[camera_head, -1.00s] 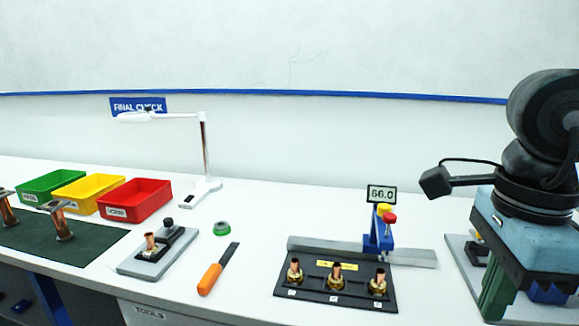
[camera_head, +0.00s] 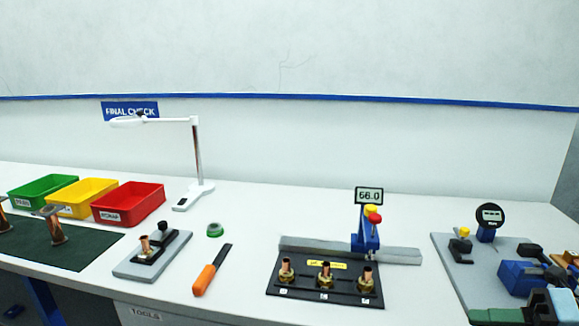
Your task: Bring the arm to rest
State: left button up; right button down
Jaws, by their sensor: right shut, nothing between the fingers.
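My right gripper (camera_head: 524,313) shows only in part at the bottom right corner, with green finger pieces cut off by the picture's lower edge. It is shut and holds nothing. It is low in the picture, over the front of the grey plate (camera_head: 452,258) that carries a dial gauge (camera_head: 490,216) and a blue block (camera_head: 519,278). Most of my right arm is out of view. My left gripper is not in view.
A black plate (camera_head: 312,289) with several brass fittings lies left of the gauge plate, under a small display (camera_head: 368,196). An orange-handled tool (camera_head: 205,279), a green ring (camera_head: 215,230), a lamp (camera_head: 197,150) and a red bin (camera_head: 128,203) stand further left.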

jog(key=s+d+f+m+t+h, duration=0.2)
jog(key=s+f+m+t+h, duration=0.1)
jog(key=f+m, duration=0.45)
jog(key=s+d+f+m+t+h+p, duration=0.1)
jog(key=s+f+m+t+h, duration=0.15)
jog(key=f+m, duration=0.5)
jog(key=s+d+f+m+t+h, duration=0.2)
jog(key=s+f+m+h, duration=0.1)
jog(key=f+m, duration=0.45)
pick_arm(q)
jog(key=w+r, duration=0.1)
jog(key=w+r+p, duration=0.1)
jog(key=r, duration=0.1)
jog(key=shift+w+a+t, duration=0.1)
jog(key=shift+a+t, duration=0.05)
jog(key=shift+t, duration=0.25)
pick_arm(e)
jog(key=s+a+f+m+g+h, duration=0.2)
jog(key=s+a+f+m+g, duration=0.3)
jog(key=s+a+f+m, duration=0.5)
jog(key=s+a+f, duration=0.4)
jog(key=a+f, duration=0.1)
jog(key=a, duration=0.2)
jog(key=shift+s+a+f, duration=0.25)
jog(key=shift+s+a, duration=0.05)
jog(key=shift+m+g, duration=0.25)
